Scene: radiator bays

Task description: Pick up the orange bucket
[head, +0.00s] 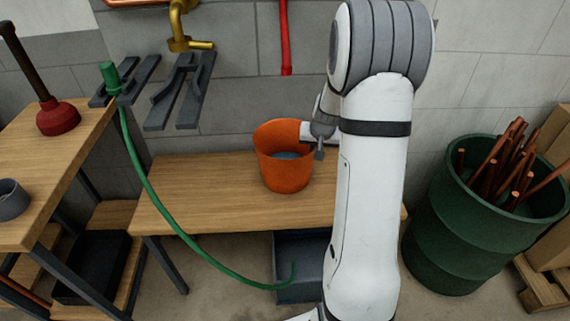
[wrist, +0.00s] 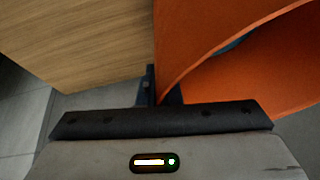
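The orange bucket (head: 284,175) stands upright on the low wooden bench, with something blue-grey inside it. My gripper (head: 312,140) is at the bucket's right rim, partly hidden by my arm. In the wrist view, the orange bucket (wrist: 208,50) fills the upper right. There the dark fingers of my gripper (wrist: 161,94) sit close together on either side of the bucket's wall, shut on it. The bucket's base appears to rest on the bench top.
The wooden bench (head: 215,215) has free room left of the bucket. A green hose (head: 150,185) droops across its front. A red pipe (head: 284,40) hangs above. A green barrel (head: 455,235) with copper pipes stands right. A plunger (head: 58,117) is on the left table.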

